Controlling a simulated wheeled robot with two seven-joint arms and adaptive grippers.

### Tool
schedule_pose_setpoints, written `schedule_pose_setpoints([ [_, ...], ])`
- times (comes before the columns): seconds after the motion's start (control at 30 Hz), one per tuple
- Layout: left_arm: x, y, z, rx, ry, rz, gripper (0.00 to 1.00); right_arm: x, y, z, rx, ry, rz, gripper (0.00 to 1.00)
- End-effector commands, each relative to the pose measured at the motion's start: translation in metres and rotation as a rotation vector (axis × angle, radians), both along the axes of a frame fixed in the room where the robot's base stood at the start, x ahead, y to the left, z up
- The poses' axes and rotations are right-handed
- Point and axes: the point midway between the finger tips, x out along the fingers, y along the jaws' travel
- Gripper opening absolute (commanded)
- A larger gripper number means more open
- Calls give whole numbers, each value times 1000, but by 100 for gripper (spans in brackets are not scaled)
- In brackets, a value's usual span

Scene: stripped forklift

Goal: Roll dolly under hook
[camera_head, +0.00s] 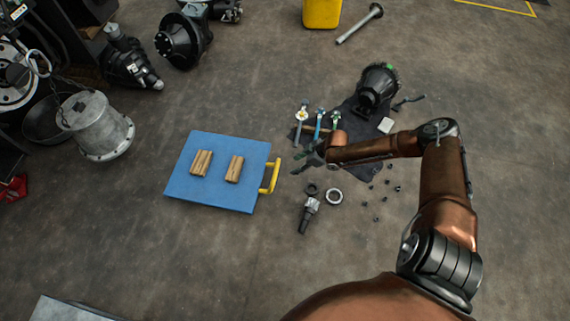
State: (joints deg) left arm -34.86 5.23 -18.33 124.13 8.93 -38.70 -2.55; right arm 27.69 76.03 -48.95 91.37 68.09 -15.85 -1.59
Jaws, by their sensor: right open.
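The dolly (215,193) is a flat blue platform on the floor, left of centre. Two wooden blocks lie on it, a left block (201,163) and a right block (235,169). A yellow handle (271,177) sticks out from its right edge. The hook (40,65) appears to be the metal one at the upper left, by a grey cylindrical housing (97,126). My right gripper (303,164) is open and empty, to the right of the handle and apart from it in the picture. My left gripper is out of view.
A dark mat (352,120) with tools and a black gear housing (377,88) lies behind my right arm. Loose rings, a shaft (308,215) and several small nuts lie nearby. Dark machine parts (181,40) stand at the back left. Floor between the dolly and grey housing is clear.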

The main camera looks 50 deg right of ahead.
Motion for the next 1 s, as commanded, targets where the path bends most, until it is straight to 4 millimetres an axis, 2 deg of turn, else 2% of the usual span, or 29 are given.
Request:
schedule_pose_setpoints([
  [0.03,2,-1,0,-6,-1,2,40,0,0,-6,1,13,5,44],
  [0.2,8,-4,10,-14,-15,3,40,1,1,0,8,18,6,44],
  [0.47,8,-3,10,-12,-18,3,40,2,2,0,8,16,5,44],
  [1.0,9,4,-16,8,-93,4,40,3,4,-42,8,19,-6,44],
])
